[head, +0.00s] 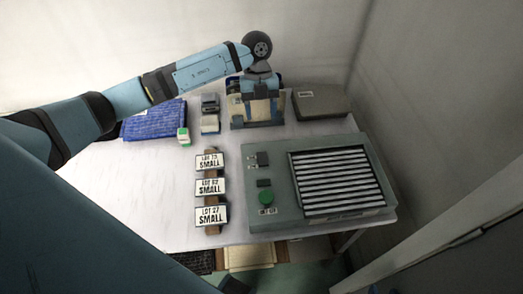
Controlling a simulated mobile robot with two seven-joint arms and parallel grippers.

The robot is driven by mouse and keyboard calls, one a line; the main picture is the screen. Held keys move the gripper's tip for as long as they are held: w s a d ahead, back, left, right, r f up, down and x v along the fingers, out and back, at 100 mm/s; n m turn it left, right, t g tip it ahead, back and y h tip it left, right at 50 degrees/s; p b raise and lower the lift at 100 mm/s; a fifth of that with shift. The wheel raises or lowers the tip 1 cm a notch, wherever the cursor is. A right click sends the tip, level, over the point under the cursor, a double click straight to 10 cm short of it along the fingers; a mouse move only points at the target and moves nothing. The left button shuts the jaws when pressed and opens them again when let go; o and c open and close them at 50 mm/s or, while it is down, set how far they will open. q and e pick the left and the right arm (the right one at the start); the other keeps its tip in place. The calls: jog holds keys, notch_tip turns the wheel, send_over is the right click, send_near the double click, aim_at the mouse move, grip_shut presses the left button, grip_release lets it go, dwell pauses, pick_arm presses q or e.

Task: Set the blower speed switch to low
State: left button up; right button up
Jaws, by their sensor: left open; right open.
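A grey-green panel unit (330,222) with a slatted grille (338,182) lies on the right part of the table. On its left strip are a dark switch (262,158) near the back, a smaller dark switch (264,183) in the middle and a round green button (266,198) near the front. The small markings are too small to read, so I cannot tell which is the blower speed switch or its setting. My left gripper (260,98) is open and points down in front of or over a bin at the back, apart from the panel. My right gripper is not in view.
A beige-filled bin (237,122), a grey box (320,101), a blue folded cloth (152,122) and small boxes (210,124) stand at the back. The table's left front is clear. A wall rises behind.

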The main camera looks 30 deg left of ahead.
aim_at(263, 159)
pick_arm(q)
jog(key=x, duration=0.6)
jog(key=p+x, duration=0.1)
jog(key=x, duration=0.6)
jog(key=shift+s+a+f, duration=0.15)
jog(key=shift+f, duration=0.15)
jog(key=shift+c, duration=0.4)
jog(key=c, duration=0.8)
jog(key=shift+s+r+t+y+p, duration=0.15)
jog(key=shift+r+t+y+p, duration=0.1)
jog(key=shift+t+y+p, duration=0.4)
jog(key=shift+c, duration=0.2)
jog(key=shift+s+d+f+t+y, duration=0.15)
jog(key=shift+d+t+y, duration=0.1)
jog(key=shift+t+y, duration=0.6)
jog(key=o, duration=0.9)
